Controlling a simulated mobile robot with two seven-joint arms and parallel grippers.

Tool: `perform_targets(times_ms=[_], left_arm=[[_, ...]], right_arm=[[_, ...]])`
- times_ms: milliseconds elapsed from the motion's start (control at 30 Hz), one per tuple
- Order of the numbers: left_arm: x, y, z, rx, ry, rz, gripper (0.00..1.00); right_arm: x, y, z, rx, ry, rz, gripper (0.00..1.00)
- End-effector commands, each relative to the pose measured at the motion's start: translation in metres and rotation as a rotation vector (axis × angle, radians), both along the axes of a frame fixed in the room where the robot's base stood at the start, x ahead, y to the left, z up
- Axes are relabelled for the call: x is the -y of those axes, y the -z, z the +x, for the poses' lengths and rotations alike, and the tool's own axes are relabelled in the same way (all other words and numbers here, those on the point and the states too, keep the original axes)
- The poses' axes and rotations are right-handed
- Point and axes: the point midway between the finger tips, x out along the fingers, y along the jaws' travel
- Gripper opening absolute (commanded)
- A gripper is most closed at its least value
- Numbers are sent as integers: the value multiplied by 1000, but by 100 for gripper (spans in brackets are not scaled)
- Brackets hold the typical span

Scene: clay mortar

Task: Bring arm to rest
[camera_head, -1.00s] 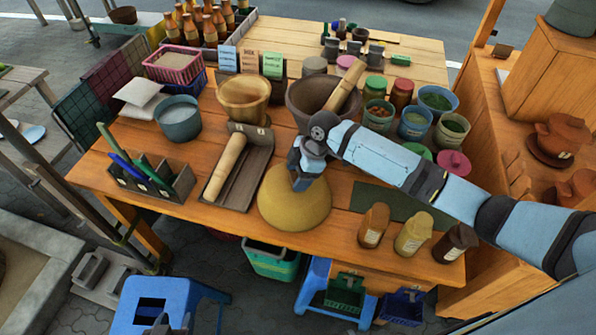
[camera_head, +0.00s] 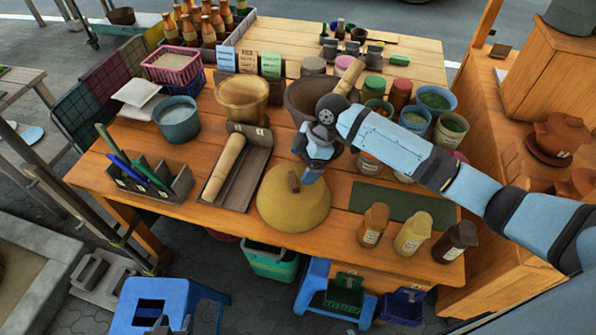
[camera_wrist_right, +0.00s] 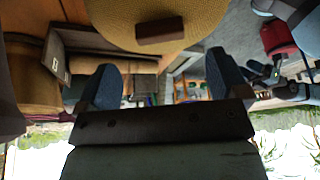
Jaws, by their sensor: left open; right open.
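My right gripper (camera_head: 312,172) hangs over the table in the head view, just above and right of the top of a yellow woven dome lid (camera_head: 290,205). In the right wrist view its two dark fingers (camera_wrist_right: 165,82) stand wide apart with nothing between them. The lid (camera_wrist_right: 205,22) and its brown handle (camera_wrist_right: 160,30) show there too, apart from the fingers. My right arm reaches in from the right, covering part of the dark mortar (camera_head: 300,98). Only the fingertips of my left gripper (camera_head: 170,326) show at the bottom edge, apart, over the blue stool.
The wooden table (camera_head: 340,215) is crowded. Several jars and cups stand under and behind my arm; three small bottles (camera_head: 412,235) stand at the front right. A blue stool (camera_head: 150,300) stands below.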

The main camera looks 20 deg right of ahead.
Motion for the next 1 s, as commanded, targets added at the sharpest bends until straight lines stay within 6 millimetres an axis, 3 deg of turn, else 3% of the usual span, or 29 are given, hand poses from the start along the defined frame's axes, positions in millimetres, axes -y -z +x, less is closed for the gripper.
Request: perform_targets(times_ms=[100,300,533,767,867,1000], left_arm=[[0,1,0,1,0,0,51],[0,2,0,2,0,-1,51],[0,2,0,2,0,-1,51],[0,0,0,2,0,-1,51],[0,-4,0,1,0,0,51],[0,-16,0,0,0,1,51]], right_arm=[[12,-28,0,4,1,-1,93],[26,-64,-2,3,0,-1,93],[34,-83,-2,1,-1,-1,93],[31,-79,-5,3,14,9,93],[18,-63,-11,18,72,44,93],[-7,-27,-31,61,238,136,93]])
